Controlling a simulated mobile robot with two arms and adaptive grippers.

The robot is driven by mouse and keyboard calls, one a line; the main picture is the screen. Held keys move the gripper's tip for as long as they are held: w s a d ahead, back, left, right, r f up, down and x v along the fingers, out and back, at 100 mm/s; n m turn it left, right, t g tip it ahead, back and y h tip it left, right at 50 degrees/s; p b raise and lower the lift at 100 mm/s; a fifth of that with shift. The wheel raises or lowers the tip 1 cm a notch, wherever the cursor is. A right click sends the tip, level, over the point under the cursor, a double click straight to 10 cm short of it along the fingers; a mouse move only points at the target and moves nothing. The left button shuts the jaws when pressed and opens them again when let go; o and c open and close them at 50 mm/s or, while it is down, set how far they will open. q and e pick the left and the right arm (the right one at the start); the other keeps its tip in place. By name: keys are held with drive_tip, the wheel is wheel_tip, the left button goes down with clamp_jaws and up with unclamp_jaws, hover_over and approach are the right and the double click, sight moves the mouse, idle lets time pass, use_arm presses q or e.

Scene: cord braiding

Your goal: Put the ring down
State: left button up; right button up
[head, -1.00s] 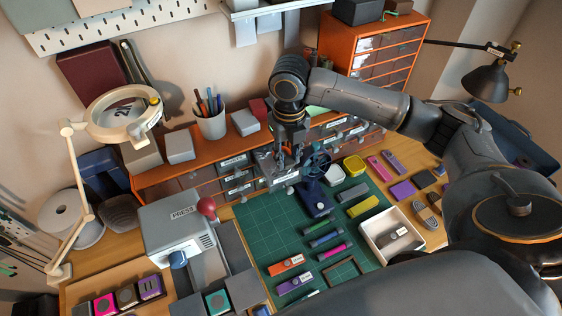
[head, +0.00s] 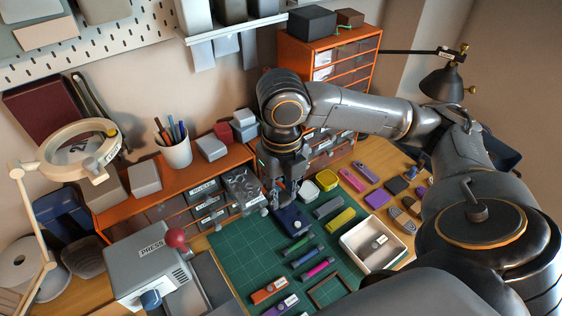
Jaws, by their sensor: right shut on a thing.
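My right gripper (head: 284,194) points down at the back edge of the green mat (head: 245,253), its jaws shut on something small. The ring itself cannot be made out; the dark fingers hide it or it is too small. My left gripper is not in view.
A pulled-out clear drawer (head: 243,187) is close left of the gripper. Yellow (head: 326,180) and white containers sit to its right. A white tray (head: 372,243) stands on the right, a grey press (head: 150,262) on the left. The mat's left part is clear.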

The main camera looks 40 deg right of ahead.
drive_tip(key=shift+c, duration=0.3)
drive_tip(key=m, duration=0.3)
drive_tip(key=shift+a+f+m, duration=0.3)
drive_tip(key=a+f+m+b, duration=0.1)
drive_tip(key=a+f+m, duration=0.1)
drive_tip(key=m, duration=1.4)
drive_tip(key=w+a+f+m+b, duration=0.1)
drive_tip(key=a+f+m, duration=0.1)
drive_tip(key=m, duration=1.3)
drive_tip(key=shift+a+m, duration=0.4)
drive_tip(key=shift+a, duration=0.15)
